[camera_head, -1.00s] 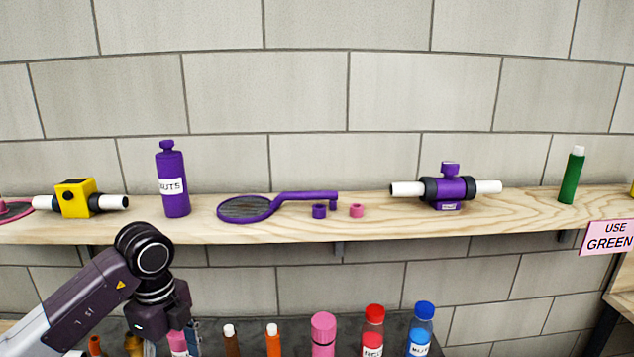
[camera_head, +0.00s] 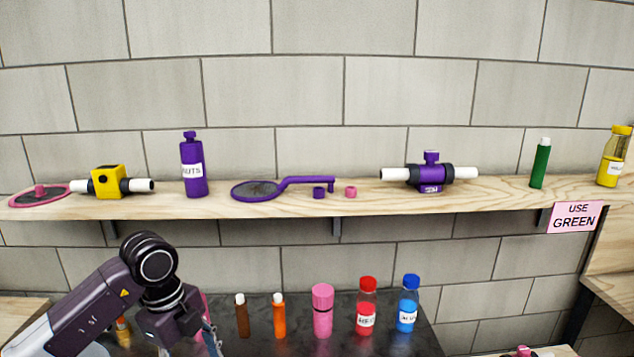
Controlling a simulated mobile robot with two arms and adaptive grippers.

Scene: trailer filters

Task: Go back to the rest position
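My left arm comes in from the lower left, and its dark wrist is over the left part of the dark table (camera_head: 262,349). My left gripper (camera_head: 210,338) shows only in part at the wrist's right side, near the bottom edge. Its fingers are mostly hidden, so I cannot tell whether it is open or holds anything. A pink item (camera_head: 203,305) is partly visible behind the wrist. My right arm and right gripper are not in view.
A wooden shelf (camera_head: 400,205) holds a yellow valve (camera_head: 109,182), purple bottle (camera_head: 193,170), purple filter (camera_head: 258,190), purple valve (camera_head: 430,176) and green bottle (camera_head: 540,163). Several bottles, including a red-capped one (camera_head: 367,305), stand on the table right of my gripper.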

